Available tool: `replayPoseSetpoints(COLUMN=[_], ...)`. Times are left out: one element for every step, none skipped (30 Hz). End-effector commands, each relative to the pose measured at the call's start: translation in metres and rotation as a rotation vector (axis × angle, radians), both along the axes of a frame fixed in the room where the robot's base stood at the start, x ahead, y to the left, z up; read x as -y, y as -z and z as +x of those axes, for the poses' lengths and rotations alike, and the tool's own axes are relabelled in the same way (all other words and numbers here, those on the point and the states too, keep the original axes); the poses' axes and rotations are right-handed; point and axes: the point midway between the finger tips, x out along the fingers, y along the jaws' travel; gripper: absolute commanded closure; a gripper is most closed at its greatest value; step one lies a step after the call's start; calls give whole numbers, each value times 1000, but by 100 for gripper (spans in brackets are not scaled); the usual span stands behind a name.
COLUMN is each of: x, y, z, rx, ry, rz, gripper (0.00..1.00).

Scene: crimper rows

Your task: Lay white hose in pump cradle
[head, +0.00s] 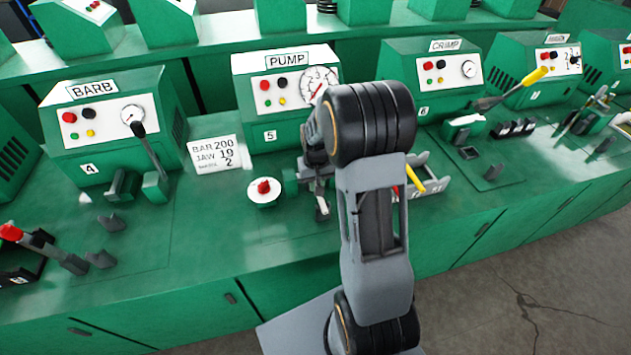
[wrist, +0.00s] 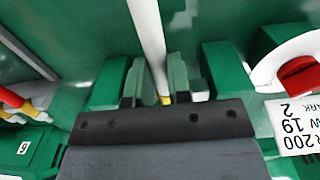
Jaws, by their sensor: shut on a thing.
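The white hose (wrist: 147,30) runs from the top edge of the wrist view down between the fingers of my gripper (wrist: 156,82). Its lower end has a small yellow band. My gripper is shut on it. Green blocks (wrist: 222,68), apparently the pump cradle, stand to both sides of the fingers; I cannot tell whether the hose touches them. In the head view my gripper (head: 319,188) is in front of the green PUMP machine (head: 287,95), partly hidden by my arm. The hose is mostly hidden there.
A red button on a white round base (head: 264,192) and a number card (head: 215,155) stand left of my gripper. A grey rack (head: 436,186) with yellow and red pieces stands right. The BARB (head: 105,120) and CRIMP (head: 432,78) machines flank the PUMP machine.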

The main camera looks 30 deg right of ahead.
Motion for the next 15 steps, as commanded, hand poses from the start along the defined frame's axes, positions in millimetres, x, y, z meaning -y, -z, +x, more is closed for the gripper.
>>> replayPoseSetpoints(x=[0, 0, 0, 0, 0, 0, 0, 0, 0, 0, 0, 0, 0, 0, 0], y=[1, 2, 1, 1, 1, 1, 1, 1, 1, 1, 1, 1, 1, 1, 1], z=[0, 0, 0, 0, 0, 0, 0, 0, 0, 0, 0, 0, 0, 0, 0], rx=[0, 0, 0, 0, 0, 0, 0, 0, 0, 0, 0, 0, 0, 0, 0], ry=[0, 0, 0, 0, 0, 0, 0, 0, 0, 0, 0, 0, 0, 0, 0], rz=[0, 0, 0, 0, 0, 0, 0, 0, 0, 0, 0, 0, 0, 0, 0], gripper=[100, 100, 100, 100, 100, 100, 100, 100, 80, 77, 74, 70, 67, 64, 61])
